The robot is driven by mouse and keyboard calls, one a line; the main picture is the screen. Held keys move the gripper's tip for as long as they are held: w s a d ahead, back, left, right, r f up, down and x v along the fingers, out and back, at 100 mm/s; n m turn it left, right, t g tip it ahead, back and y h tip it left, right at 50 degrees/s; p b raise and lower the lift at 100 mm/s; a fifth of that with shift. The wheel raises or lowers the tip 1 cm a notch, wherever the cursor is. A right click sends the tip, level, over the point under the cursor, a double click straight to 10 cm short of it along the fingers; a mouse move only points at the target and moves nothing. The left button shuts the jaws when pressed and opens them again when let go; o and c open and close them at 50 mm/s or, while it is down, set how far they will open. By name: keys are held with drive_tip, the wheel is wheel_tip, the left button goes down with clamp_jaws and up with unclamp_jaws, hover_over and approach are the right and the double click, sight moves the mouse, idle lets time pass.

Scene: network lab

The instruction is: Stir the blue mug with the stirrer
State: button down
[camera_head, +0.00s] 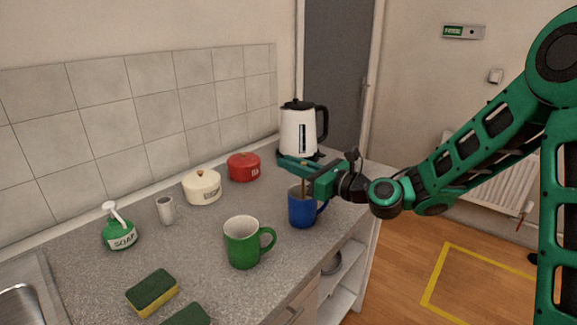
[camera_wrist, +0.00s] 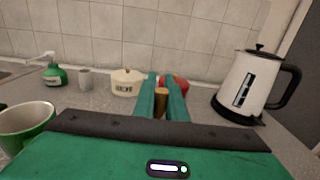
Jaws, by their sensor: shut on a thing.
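The blue mug (camera_head: 301,212) stands upright on the counter near its right front edge, with its handle to the right. My gripper (camera_head: 297,165) is above the mug, shut on the upper part of the brown stirrer (camera_head: 303,188). The stirrer points down and its lower end is hidden inside the mug. In the wrist view the stirrer's top (camera_wrist: 161,97) shows between my two green fingers (camera_wrist: 161,90). The mug is not visible in the wrist view.
A green mug (camera_head: 243,243) stands left of the blue one. A white kettle (camera_head: 297,135), red pot (camera_head: 243,168), cream pot (camera_head: 202,188), grey cup (camera_head: 165,210), soap bottle (camera_head: 119,234) and sponges (camera_head: 152,292) are also on the counter (camera_head: 205,250).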

drive_tip(key=shift+r, duration=0.1)
wheel_tip(320, 180, up, 9)
drive_tip(key=shift+r, duration=0.15)
idle(1.2)
idle(0.7)
